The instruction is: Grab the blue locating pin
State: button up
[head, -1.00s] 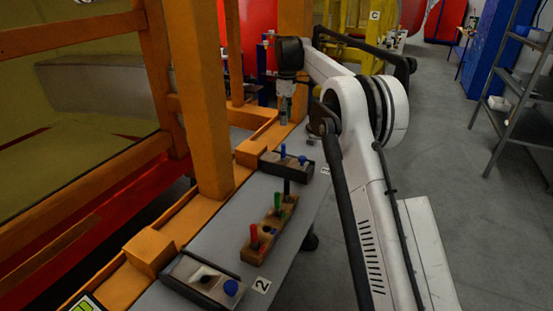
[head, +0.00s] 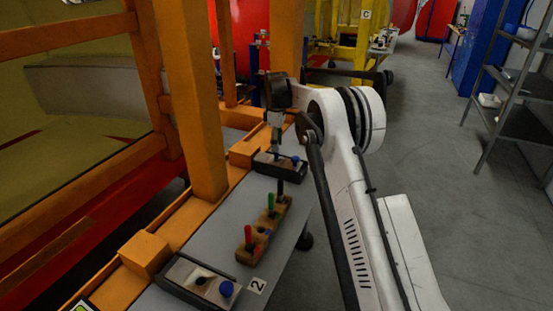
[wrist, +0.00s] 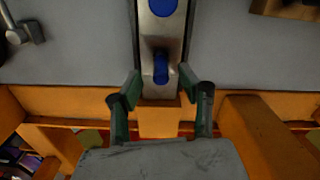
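A blue locating pin (wrist: 161,68) stands upright at one end of a grey metal block (wrist: 160,35) in the wrist view. My gripper (wrist: 160,82) is open, with a finger on either side of the pin's end of the block and no visible contact with the pin. A second blue piece (wrist: 163,6) is on the same block at the top edge. In the head view, my gripper (head: 275,142) is over the far dark-sided block (head: 280,170). One blue pin (head: 295,160) shows right of my gripper; the other is mostly hidden by it.
A wooden block (head: 262,232) with red, green and black pins lies nearer on the grey table (head: 215,235). Another block (head: 190,280) with a blue piece (head: 226,289) is at the front. Orange beams (head: 190,100) rise along the table's left side.

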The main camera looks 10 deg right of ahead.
aim_at(276, 159)
jog(key=shift+a+f, duration=0.1)
jog(key=shift+f, duration=1.75)
grip_shut()
